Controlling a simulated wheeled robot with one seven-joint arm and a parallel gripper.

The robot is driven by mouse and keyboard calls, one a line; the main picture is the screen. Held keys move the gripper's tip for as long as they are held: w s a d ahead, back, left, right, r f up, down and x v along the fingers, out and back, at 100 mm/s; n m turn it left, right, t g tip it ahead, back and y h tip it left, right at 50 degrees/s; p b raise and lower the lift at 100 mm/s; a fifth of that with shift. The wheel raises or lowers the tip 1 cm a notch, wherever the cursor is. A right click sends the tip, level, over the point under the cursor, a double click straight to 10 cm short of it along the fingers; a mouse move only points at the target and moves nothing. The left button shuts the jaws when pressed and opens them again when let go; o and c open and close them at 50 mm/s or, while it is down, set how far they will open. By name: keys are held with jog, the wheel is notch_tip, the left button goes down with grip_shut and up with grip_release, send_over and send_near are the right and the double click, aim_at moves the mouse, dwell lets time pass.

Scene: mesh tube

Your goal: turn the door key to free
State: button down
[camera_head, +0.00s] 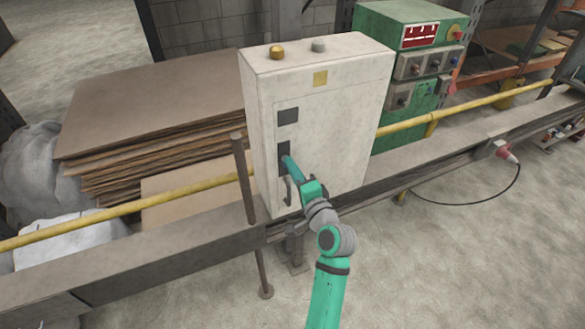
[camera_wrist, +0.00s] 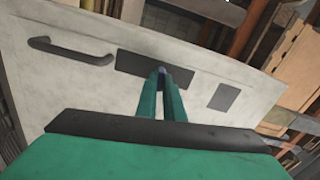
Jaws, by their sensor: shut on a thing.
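The pale cabinet (camera_head: 345,130) stands upright on the grey beam, its door facing me. A dark lock plate (camera_head: 283,150) sits on the left part of the door; it also shows in the wrist view (camera_wrist: 130,64). My gripper (camera_head: 287,161) reaches to this plate. In the wrist view its green fingers (camera_wrist: 162,84) are shut on a small bluish-grey piece, the door key (camera_wrist: 161,70), at the plate. Most of the key is hidden between the fingers, and its turn angle cannot be told.
A dark door handle (camera_head: 288,191) is just below the plate, and it shows in the wrist view (camera_wrist: 70,50). A dark square (camera_head: 288,116) is above. A yellow rail (camera_head: 190,189) and a thin post (camera_head: 242,175) stand left. A green control box (camera_head: 410,55) stands right.

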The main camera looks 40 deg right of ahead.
jog(key=shift+w+f+m, duration=0.1)
jog(key=shift+w+m, duration=0.05)
jog(key=shift+m, duration=0.75)
jog(key=shift+w+a, duration=0.1)
jog(key=shift+a, duration=0.05)
jog(key=c, duration=1.9)
grip_release()
jog(key=shift+s, duration=0.2)
jog(key=shift+o, duration=0.2)
jog(key=shift+s, duration=0.15)
